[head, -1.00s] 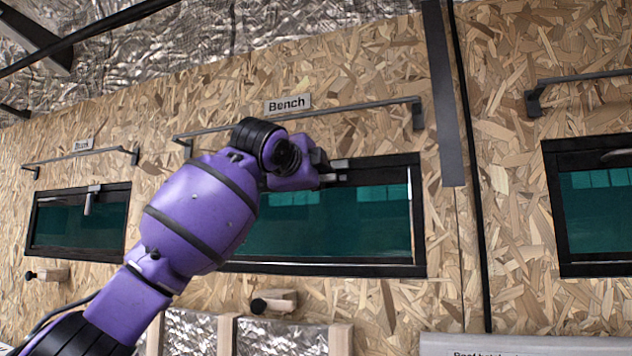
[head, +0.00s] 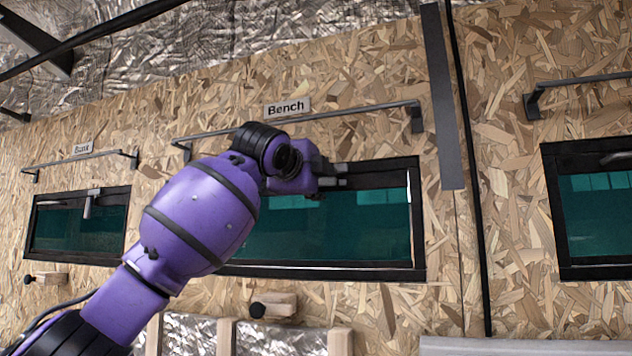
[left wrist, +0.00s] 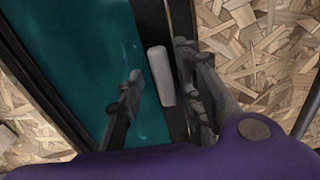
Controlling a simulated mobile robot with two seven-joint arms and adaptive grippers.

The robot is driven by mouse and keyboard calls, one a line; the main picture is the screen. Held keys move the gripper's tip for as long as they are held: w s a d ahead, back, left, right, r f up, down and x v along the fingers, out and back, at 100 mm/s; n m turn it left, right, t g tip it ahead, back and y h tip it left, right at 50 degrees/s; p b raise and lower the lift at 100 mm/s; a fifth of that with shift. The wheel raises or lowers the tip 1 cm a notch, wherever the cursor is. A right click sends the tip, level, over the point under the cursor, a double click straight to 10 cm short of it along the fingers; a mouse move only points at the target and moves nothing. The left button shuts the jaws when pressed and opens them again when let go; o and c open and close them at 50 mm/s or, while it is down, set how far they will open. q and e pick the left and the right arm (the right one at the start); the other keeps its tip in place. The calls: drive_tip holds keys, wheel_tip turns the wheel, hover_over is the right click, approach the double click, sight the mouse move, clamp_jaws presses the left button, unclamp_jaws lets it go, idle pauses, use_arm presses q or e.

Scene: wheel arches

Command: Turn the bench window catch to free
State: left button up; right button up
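The bench window (head: 385,225) is a dark-framed teal pane under the "Bench" label (head: 287,107). Its catch is hidden behind my left gripper in the head view. In the left wrist view the catch handle (left wrist: 160,76) is a short pale grey bar along the black window frame. My left gripper (head: 336,176) is at the window's top edge. In the left wrist view my left gripper (left wrist: 165,85) is open, one finger over the glass and the other on the frame side, with the handle between them. A gap shows on the glass side; contact on the frame side is unclear. My right gripper is out of view.
A dark rail (head: 375,108) runs above the bench window. A grey vertical strip (head: 442,100) stands right of it. A wooden block with a black knob (head: 274,305) is below. Other windows are left (head: 78,228) and right (head: 600,215).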

use_arm(q)
drive_tip(key=shift+s+a+r, duration=0.1)
drive_tip(key=shift+r, duration=0.1)
drive_tip(key=v, duration=1.2)
drive_tip(key=shift+f, duration=0.1)
